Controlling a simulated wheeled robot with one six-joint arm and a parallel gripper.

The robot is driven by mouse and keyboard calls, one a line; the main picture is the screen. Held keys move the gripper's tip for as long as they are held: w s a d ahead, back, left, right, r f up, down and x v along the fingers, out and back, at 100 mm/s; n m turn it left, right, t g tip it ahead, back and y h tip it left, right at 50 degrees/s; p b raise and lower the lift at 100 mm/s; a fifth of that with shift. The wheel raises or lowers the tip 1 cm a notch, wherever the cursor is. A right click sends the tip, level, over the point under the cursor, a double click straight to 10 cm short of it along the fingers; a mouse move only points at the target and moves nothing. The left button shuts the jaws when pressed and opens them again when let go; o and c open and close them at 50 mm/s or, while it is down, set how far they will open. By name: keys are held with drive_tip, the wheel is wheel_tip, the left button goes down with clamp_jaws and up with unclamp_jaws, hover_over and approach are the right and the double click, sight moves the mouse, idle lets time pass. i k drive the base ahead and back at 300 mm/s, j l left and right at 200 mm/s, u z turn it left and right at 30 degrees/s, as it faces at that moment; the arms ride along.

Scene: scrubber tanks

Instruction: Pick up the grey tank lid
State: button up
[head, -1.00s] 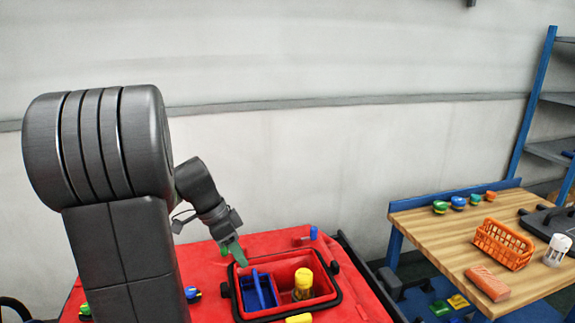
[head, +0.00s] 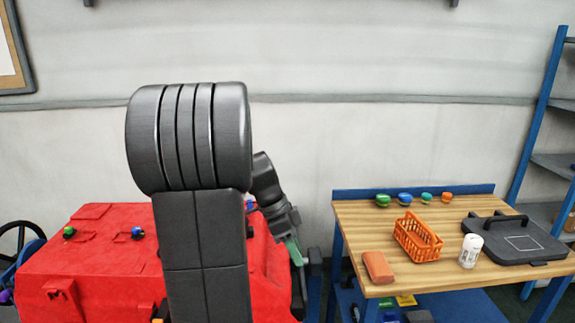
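The grey tank lid (head: 514,241) lies flat on the wooden bench at the right of the head view. It is a dark grey slab with a raised handle on its far left part and a pale square outline on top. My gripper (head: 296,254) hangs at the right edge of the red machine, left of the bench and well apart from the lid. Its green fingers point down, and I cannot tell whether they are open or shut. My arm hides part of the red machine.
On the wooden bench (head: 352,221) stand an orange basket (head: 418,238), an orange-brown block (head: 377,267) and a white canister (head: 470,251) close to the lid's left. Several coloured caps line the back edge. The red machine (head: 100,265) fills the lower left. Blue shelving (head: 543,110) stands at right.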

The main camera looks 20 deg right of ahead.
sight(509, 240)
drive_tip(key=k+l, duration=0.1)
drive_tip(key=l, duration=0.5)
drive_tip(key=k+l, duration=0.1)
drive_tip(key=l, duration=0.5)
drive_tip(key=k+l, duration=0.1)
drive_tip(key=l, duration=0.5)
drive_tip(key=k+l, duration=0.1)
drive_tip(key=l, duration=0.5)
drive_tip(key=i+l, duration=0.15)
drive_tip(key=l, duration=0.25)
drive_tip(key=i+l, duration=0.2)
drive_tip(key=l, duration=0.2)
drive_tip(key=i+l, duration=0.15)
drive_tip(key=l, duration=0.25)
drive_tip(key=i+l, duration=0.15)
drive_tip(key=l, duration=0.25)
